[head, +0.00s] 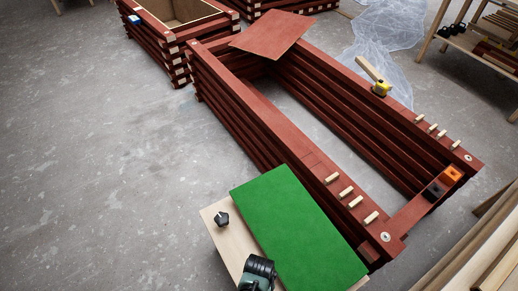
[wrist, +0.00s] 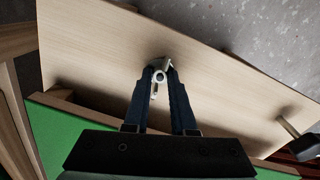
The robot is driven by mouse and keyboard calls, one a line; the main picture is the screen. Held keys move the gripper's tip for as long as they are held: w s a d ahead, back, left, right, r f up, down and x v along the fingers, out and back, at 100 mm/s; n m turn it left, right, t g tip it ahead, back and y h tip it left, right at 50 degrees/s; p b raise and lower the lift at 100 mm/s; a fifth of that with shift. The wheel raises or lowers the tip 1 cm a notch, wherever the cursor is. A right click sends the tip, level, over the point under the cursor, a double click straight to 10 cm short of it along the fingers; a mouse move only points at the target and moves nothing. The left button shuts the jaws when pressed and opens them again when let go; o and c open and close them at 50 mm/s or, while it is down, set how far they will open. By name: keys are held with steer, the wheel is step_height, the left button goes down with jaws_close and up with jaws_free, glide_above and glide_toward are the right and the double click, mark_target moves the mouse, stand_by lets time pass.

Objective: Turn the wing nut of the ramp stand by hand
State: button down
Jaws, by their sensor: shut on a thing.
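The ramp stand shows in the head view as a green sloping panel (head: 292,225) beside a pale plywood board (head: 216,209). In the wrist view the plywood (wrist: 95,50) fills the middle, with part of the green panel (wrist: 60,140) at lower left. A small light-grey metal wing nut (wrist: 161,65) sits on the plywood. My gripper (wrist: 160,73) has its two dark fingers on either side of the nut, shut on it. The nut is not visible in the head view. A black knob (head: 221,218) stands on the board.
A long red batten frame (head: 310,152) lies behind the ramp, with pale pegs and a yellow-and-black tool (head: 381,88) on it. An orange block (head: 452,174) sits at its right end. Bare concrete floor (head: 90,180) lies free to the left.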

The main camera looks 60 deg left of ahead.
steer(key=c, duration=0.7)
jaws_free()
steer(key=shift+c, duration=0.2)
step_height(320, 180, up, 13)
steer(key=p, duration=0.5)
steer(key=shift+p, duration=0.35)
